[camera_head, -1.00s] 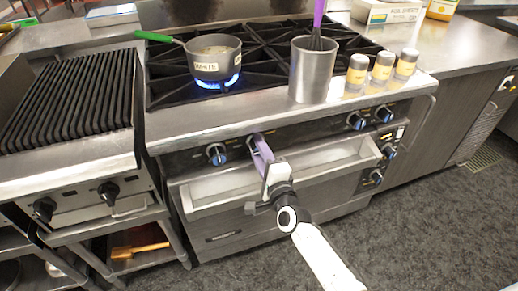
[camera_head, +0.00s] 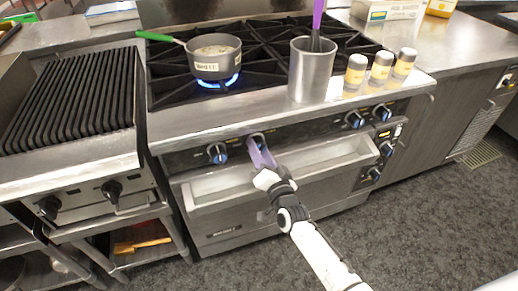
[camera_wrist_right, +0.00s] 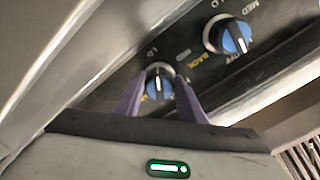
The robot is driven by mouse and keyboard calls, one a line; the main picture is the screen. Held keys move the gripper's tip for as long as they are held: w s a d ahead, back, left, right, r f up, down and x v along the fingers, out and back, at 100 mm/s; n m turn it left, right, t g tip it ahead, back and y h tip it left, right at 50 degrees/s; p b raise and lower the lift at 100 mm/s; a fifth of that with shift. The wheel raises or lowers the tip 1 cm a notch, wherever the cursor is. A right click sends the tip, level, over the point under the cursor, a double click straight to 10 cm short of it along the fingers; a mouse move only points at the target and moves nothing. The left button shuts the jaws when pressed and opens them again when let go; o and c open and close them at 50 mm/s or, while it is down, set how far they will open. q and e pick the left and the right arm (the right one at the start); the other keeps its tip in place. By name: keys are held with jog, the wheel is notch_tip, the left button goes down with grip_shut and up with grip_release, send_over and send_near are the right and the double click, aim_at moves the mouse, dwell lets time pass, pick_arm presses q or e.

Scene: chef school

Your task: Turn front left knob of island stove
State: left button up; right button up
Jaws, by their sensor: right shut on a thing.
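The island stove (camera_head: 215,129) has a row of blue-faced knobs on its front panel. My right gripper (camera_head: 257,148), with purple fingers, is at the second knob from the left (camera_head: 259,137). In the right wrist view that knob (camera_wrist_right: 158,82) sits between the two fingertips (camera_wrist_right: 160,92), which are closed on its sides. The leftmost knob (camera_head: 217,153) is free, just left of my gripper. Its neighbouring knob in the wrist view (camera_wrist_right: 230,36) is untouched. My left gripper is not in view.
A metal utensil holder (camera_head: 311,75) and shakers (camera_head: 380,67) stand on the front ledge. A grill (camera_head: 72,95) is at the left. The floor in front is clear.

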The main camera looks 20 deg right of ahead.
jog(key=shift+n, duration=0.9)
jog(key=o, duration=1.1)
jog(key=shift+c, duration=0.2)
jog(key=s+p, duration=0.1)
jog(key=s, duration=0.9)
jog(key=shift+s+d, duration=0.2)
jog(key=shift+d, duration=0.05)
